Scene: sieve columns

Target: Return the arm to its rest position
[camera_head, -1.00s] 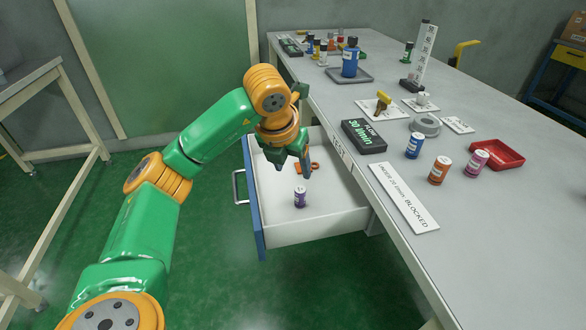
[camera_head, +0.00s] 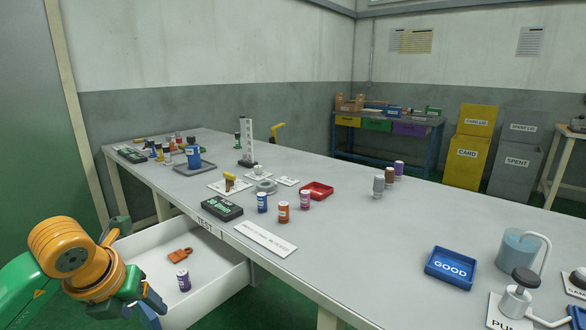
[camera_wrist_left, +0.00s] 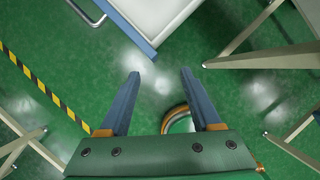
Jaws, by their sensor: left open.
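My left arm comes in from the left in the head view, green and orange. Its gripper (camera_head: 153,306) hangs at the front left corner of the open white drawer (camera_head: 208,298), partly cut off by the bottom edge. In the left wrist view the two blue-grey fingers (camera_wrist_left: 160,95) are apart with nothing between them, over green floor. The drawer's blue front edge (camera_wrist_left: 118,24) lies ahead of the fingertips. A purple vial (camera_head: 184,280) stands in the drawer beside an orange clip-like piece (camera_head: 180,254). My right gripper is not in view.
The long grey table (camera_head: 340,225) carries several vials, a black "30 U/min" box (camera_head: 220,208), a red tray (camera_head: 316,190) and a blue GOOD tray (camera_head: 450,268). Table legs (camera_wrist_left: 268,60) flank open green floor in the wrist view.

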